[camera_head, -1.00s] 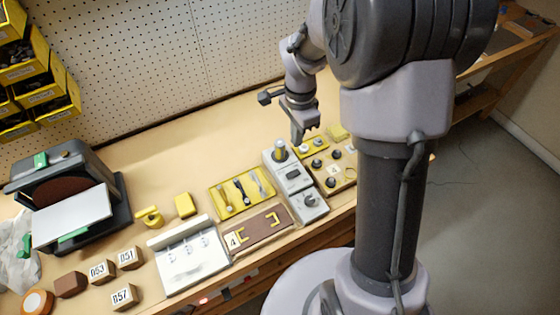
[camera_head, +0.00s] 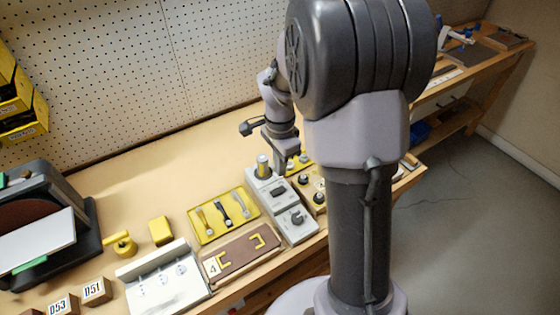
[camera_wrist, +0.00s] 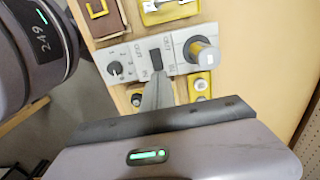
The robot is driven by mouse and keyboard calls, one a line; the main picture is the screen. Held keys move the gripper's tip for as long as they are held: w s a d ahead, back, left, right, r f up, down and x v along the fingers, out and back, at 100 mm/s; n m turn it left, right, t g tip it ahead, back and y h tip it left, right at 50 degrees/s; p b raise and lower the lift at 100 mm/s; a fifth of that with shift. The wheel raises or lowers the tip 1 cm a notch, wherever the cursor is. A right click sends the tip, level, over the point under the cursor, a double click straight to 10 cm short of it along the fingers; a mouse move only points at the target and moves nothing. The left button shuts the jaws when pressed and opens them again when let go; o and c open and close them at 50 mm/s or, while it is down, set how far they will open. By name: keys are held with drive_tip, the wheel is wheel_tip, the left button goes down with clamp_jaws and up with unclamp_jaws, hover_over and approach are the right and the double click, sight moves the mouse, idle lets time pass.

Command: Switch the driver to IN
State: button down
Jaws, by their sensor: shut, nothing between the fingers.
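The driver is a light grey control box (camera_head: 272,184) on the bench, with a yellow-and-grey cylinder (camera_head: 262,167) standing at its far end and a dark round knob (camera_head: 297,217) at its near end. In the wrist view the box (camera_wrist: 133,52) carries a dark rocker switch (camera_wrist: 156,60) in its middle, with small lettering around it that is hard to read. The rocker's tilt is unclear. My gripper (camera_head: 281,166) points down near the box's far end. In the wrist view my gripper (camera_wrist: 158,88) is shut and empty, its tips just beside the rocker; contact cannot be told.
A yellow tray of tools (camera_head: 222,215) and a brown board (camera_head: 241,253) lie left of the box. Dark knobs (camera_head: 318,197) on a wooden panel stand close on its right. A white panel (camera_head: 160,282) lies further left. Bare bench lies behind.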

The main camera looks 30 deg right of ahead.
sight(280, 188)
wheel_tip(280, 188, down, 7)
drive_tip(key=b, duration=0.2)
drive_tip(key=shift+r+b, duration=0.2)
drive_tip(key=shift+b, duration=0.1)
